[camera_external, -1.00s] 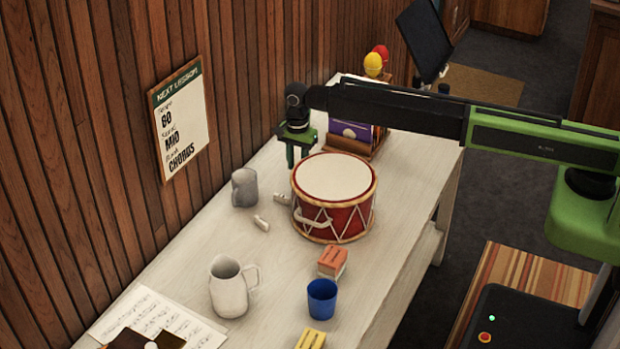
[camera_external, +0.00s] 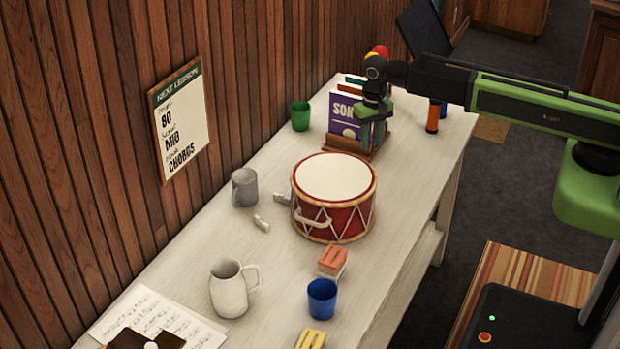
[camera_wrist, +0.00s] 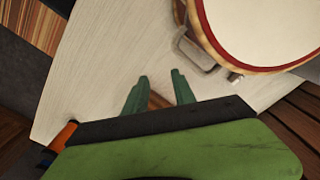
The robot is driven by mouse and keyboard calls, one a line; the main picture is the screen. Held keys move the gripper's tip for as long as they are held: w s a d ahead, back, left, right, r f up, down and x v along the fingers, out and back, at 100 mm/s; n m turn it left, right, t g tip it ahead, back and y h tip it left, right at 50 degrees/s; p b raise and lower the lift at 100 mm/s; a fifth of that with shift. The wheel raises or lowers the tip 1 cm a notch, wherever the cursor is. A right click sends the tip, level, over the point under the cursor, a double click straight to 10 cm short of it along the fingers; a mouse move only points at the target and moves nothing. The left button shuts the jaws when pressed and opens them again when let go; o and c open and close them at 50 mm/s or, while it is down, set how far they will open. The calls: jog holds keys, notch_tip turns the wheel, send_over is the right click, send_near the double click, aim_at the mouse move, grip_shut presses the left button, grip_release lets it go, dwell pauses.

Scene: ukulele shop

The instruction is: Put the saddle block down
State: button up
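My gripper (camera_external: 372,130) is at the far part of the table, in front of the book rack in the outside view. In the wrist view its two green fingers (camera_wrist: 160,82) stand apart with no clear object held between them. A brown wooden surface shows low between them. I cannot tell for sure which thing is the saddle block. Two small pale pieces lie left of the drum: one pale piece (camera_external: 262,223) on bare table, and another (camera_external: 281,198) close to the drum. An orange block (camera_external: 332,262) and a yellow block (camera_external: 311,339) lie nearer the front.
The red drum (camera_external: 334,210) stands mid-table, and shows in the wrist view (camera_wrist: 265,35). A book rack (camera_external: 345,145), green cup (camera_external: 300,116), orange-and-black cylinder (camera_external: 432,118), grey mug (camera_external: 244,188), white mug (camera_external: 229,290) and blue cup (camera_external: 322,299) stand around.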

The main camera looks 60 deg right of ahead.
jog(key=s+d+n, duration=0.2)
jog(key=s+n, duration=0.1)
jog(key=s, duration=0.4)
jog(key=s+d+n, duration=0.2)
jog(key=s+n, duration=0.2)
jog(key=s, duration=0.2)
jog(key=shift+s+d, duration=0.35)
